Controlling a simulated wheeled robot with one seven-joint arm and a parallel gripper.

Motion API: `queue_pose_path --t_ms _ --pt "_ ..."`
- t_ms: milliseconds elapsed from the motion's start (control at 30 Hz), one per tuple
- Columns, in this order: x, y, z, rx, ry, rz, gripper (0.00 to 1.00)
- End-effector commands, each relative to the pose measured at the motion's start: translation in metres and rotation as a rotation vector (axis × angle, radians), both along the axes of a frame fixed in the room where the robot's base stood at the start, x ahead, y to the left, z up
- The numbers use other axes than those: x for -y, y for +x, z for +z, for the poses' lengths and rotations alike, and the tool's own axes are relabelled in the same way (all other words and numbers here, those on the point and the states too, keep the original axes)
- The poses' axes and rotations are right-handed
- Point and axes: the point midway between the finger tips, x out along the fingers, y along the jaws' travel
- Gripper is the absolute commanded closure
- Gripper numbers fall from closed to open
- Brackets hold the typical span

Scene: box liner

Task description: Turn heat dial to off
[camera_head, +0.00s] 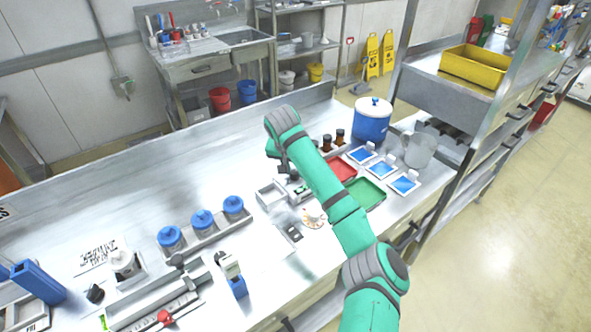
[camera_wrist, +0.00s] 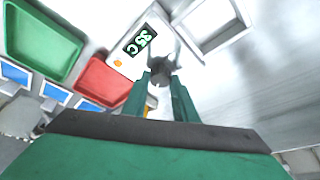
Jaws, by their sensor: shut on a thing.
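The heat dial (camera_wrist: 161,66) is a dark round knob on a pale device (camera_wrist: 128,66). A green-lit display (camera_wrist: 140,41) reading 35 C and a small orange light sit beside the dial in the wrist view. My gripper (camera_wrist: 162,74) has its two green fingers on either side of the dial and is shut on it. A dark mark on the knob is too small to read. In the head view my arm reaches over the bench, and the dial and fingertips are hard to make out there.
A red tray (camera_head: 342,168) and a green tray (camera_head: 366,194) lie right of the device. A small metal box (camera_head: 271,194) stands close on its left. Blue-lidded jars (camera_head: 202,219) stand farther left. Brown bottles (camera_head: 327,142) stand behind. The back left bench is clear.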

Motion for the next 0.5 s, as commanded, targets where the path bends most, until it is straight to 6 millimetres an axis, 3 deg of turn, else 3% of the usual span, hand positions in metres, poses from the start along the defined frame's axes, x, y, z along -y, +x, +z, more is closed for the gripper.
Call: queue_pose_path --t_ms 500 --pt "0.008 -0.0014 -0.0003 -0.004 0.006 0.439 0.97"
